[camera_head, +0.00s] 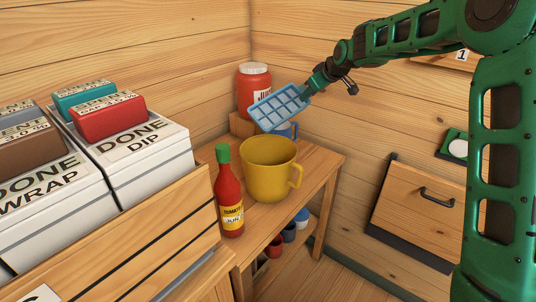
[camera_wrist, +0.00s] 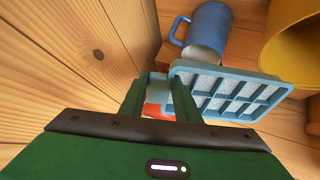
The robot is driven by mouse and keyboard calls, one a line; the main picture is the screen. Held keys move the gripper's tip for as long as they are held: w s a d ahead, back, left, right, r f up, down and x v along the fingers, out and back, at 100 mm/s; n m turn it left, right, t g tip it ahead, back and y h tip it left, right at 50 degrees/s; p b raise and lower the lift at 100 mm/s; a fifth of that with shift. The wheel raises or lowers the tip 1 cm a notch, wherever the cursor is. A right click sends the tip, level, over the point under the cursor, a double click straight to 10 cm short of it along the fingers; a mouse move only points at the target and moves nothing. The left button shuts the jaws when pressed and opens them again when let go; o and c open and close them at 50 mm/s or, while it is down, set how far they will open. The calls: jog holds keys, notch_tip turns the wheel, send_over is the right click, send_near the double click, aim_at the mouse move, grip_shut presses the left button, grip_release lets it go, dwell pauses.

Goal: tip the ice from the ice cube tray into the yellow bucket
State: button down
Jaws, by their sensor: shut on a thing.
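The blue ice cube tray (camera_head: 279,107) is held in the air above and behind the yellow bucket, tilted in the head view. My gripper (camera_head: 310,90) is shut on the tray's right end. In the wrist view the fingers (camera_wrist: 160,95) grip the tray's edge, and the tray (camera_wrist: 225,93) shows pale ice in some of its compartments. The yellow bucket (camera_head: 268,172) stands upright on the wooden table with its handle to the right; its inside bottom is hidden. The bucket (camera_wrist: 295,40) also shows at the wrist view's upper right.
A red sauce bottle (camera_head: 229,195) stands left of the bucket. A blue mug (camera_head: 288,130) and a red jar (camera_head: 252,90) stand behind it. Boxes labelled DONE (camera_head: 133,148) fill the left. The table's right edge (camera_head: 328,180) is near the bucket.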

jog(key=shift+s+d+t+y+p, duration=0.15)
jog(key=shift+s+t+y, duration=0.05)
jog(key=shift+s+t, duration=0.6)
jog(key=shift+s+d+t+y+p, duration=0.1)
jog(key=shift+s+t+y+p, duration=0.1)
jog(key=shift+s+t, duration=0.6)
